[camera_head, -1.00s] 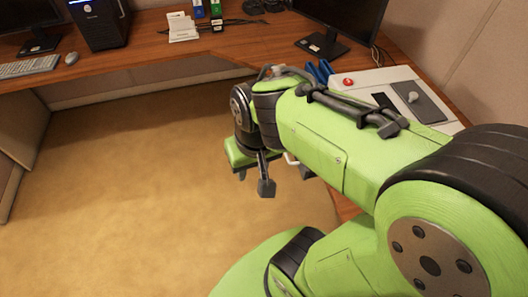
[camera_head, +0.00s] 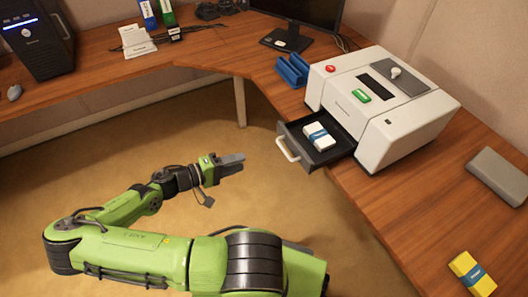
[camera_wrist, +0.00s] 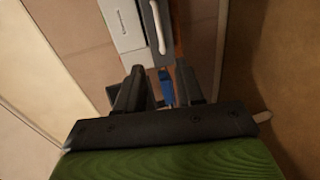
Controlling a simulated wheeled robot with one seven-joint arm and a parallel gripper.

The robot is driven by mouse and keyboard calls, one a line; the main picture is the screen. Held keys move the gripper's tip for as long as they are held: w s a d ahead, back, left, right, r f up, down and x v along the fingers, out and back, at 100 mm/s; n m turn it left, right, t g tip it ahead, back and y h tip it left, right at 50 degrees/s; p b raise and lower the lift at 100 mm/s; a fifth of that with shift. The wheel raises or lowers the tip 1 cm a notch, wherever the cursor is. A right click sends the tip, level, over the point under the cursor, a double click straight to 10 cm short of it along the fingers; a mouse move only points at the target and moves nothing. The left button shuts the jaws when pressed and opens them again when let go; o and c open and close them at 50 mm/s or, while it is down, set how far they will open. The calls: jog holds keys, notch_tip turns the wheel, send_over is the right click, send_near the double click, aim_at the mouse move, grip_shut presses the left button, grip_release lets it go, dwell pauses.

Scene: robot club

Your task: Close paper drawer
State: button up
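The white machine (camera_head: 390,130) stands on the right-hand desk. Its dark grey paper drawer (camera_head: 325,160) is pulled out toward the left, past the desk edge. The drawer has a pale handle (camera_head: 287,149) on its front, which seems to show in the wrist view too (camera_wrist: 158,28). A white paper pack with a blue band (camera_head: 318,137) lies inside the drawer. My gripper (camera_head: 226,172) is over the floor, left of and apart from the handle. In the wrist view its fingers (camera_wrist: 161,85) are spread, with nothing held between them.
A blue holder (camera_head: 292,70) stands behind the machine, near a monitor (camera_head: 300,12). A grey box (camera_head: 498,175) and a yellow pack (camera_head: 472,273) lie on the right desk. The floor (camera_head: 190,240) between the desks is open.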

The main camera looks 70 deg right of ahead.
jog(key=b+x, duration=0.2)
jog(key=x, duration=1.3)
jog(key=shift+s+f, duration=0.15)
jog(key=shift+s, duration=0.2)
jog(key=shift+d, duration=0.1)
grip_shut()
